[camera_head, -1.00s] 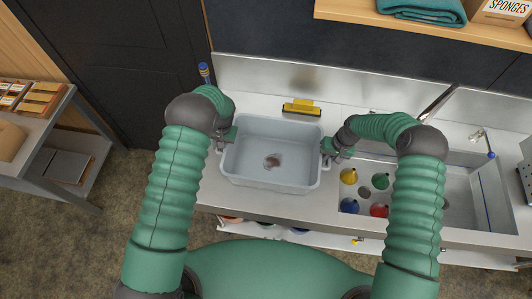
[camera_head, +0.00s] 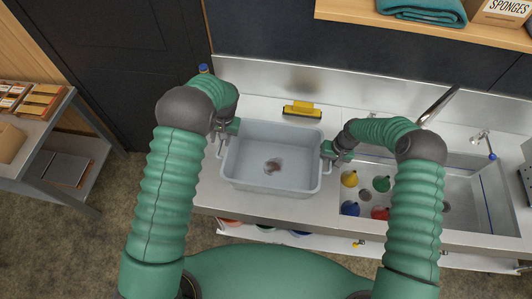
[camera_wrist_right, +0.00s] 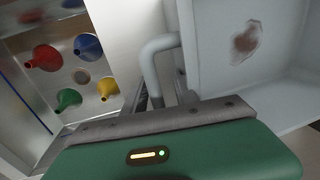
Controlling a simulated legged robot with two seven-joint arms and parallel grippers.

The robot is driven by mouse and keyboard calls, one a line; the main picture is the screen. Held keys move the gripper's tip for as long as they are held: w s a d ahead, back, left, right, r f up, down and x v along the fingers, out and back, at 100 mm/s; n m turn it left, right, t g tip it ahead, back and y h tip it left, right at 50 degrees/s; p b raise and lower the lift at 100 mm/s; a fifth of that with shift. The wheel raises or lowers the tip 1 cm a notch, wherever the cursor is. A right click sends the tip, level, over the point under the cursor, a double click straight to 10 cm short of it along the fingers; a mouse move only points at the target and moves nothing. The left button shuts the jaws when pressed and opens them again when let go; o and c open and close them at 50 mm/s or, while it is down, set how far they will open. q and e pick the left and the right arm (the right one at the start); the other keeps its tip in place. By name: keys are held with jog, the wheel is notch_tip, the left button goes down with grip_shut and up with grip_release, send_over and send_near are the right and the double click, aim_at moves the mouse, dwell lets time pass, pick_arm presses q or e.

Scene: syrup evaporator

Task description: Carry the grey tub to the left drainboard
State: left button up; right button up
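The grey tub (camera_head: 240,183) appears to rest on the steel drainboard (camera_head: 210,190) left of the sink; its base contact is hidden. A brown stain marks its floor. My left gripper (camera_head: 222,132) is at the far end of the tub's left handle; its finger gap is too small to read. My right gripper (camera_head: 330,152) is at the right handle (camera_head: 326,168). In the right wrist view, the fingers of my right gripper (camera_wrist_right: 163,98) stand apart on either side of the tub's handle (camera_wrist_right: 158,48), with a gap showing.
A faucet (camera_head: 437,105) stands behind the basin. A shelf (camera_head: 420,25) hangs above. A side table (camera_head: 45,155) is at the left.

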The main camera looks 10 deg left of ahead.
pick_arm(q)
jog(key=v, duration=0.4)
jog(key=shift+r, duration=0.1)
pick_arm(e)
notch_tip(320, 180, up, 12)
jog(key=d, duration=0.2)
jog(key=shift+d+f, duration=0.15)
